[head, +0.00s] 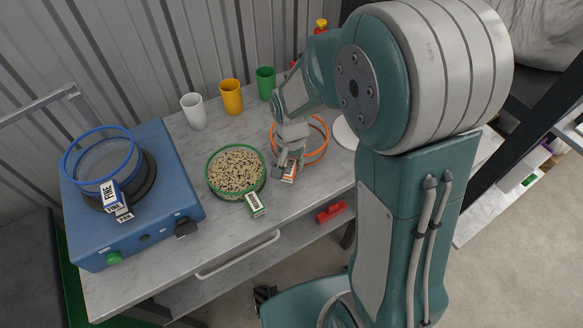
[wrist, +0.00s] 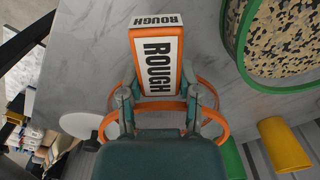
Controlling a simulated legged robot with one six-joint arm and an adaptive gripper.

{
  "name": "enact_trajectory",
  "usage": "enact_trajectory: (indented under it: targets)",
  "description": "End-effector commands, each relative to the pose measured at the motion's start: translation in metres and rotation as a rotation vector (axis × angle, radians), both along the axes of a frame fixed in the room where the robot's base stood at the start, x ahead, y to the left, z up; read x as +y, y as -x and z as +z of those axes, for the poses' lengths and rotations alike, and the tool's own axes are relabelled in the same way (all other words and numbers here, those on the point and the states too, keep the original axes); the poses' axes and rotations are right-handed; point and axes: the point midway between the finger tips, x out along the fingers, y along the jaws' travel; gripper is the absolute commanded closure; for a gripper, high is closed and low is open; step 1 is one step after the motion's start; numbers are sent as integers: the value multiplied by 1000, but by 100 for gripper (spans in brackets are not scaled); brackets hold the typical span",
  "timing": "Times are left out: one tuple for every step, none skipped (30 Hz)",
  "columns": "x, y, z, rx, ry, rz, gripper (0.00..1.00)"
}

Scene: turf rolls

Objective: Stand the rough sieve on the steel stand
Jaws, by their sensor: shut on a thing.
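The rough sieve is an orange ring (head: 325,146) with an orange and white block marked ROUGH (wrist: 158,62). My gripper (head: 284,168) is shut on this block, with one finger on each side of it in the wrist view (wrist: 158,97). I cannot tell whether the sieve touches the table or hangs just above it. A pale round disc (head: 345,133), probably the steel stand, is to the right of the sieve and partly hidden by my arm. It also shows at the left in the wrist view (wrist: 75,124).
A green sieve (head: 209,177) full of gravel is close to the left of the rough sieve. A blue machine (head: 160,215) at the left bears a blue sieve (head: 67,163) marked FINE. White (head: 194,110), yellow (head: 231,96) and green (head: 265,83) cups line the table's back.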

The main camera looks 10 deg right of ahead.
Motion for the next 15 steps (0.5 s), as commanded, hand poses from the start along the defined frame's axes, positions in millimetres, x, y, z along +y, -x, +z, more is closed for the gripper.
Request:
enact_trajectory:
  targets:
    - [0, 2, -10, 7, 1, 0, 100]
    - [0, 2, -15, 7, 1, 0, 100]
    - [0, 2, -21, 7, 1, 0, 100]
    - [0, 2, -24, 6, 1, 0, 100]
    - [0, 2, -26, 6, 0, 0, 100]
    - [0, 2, -26, 4, 0, 0, 100]
    - [0, 2, -26, 2, 0, 0, 100]
    - [0, 2, -26, 2, 0, 0, 100]
    - [0, 2, -26, 2, 0, 0, 100]
    - [0, 2, -26, 2, 0, 0, 100]
    - [0, 2, -26, 2, 0, 0, 100]
    - [0, 2, -26, 2, 0, 0, 100]
    - [0, 2, -27, 3, 1, 0, 100]
    - [0, 2, -28, 3, 1, 0, 100]
    - [0, 2, -28, 4, 0, 0, 43]
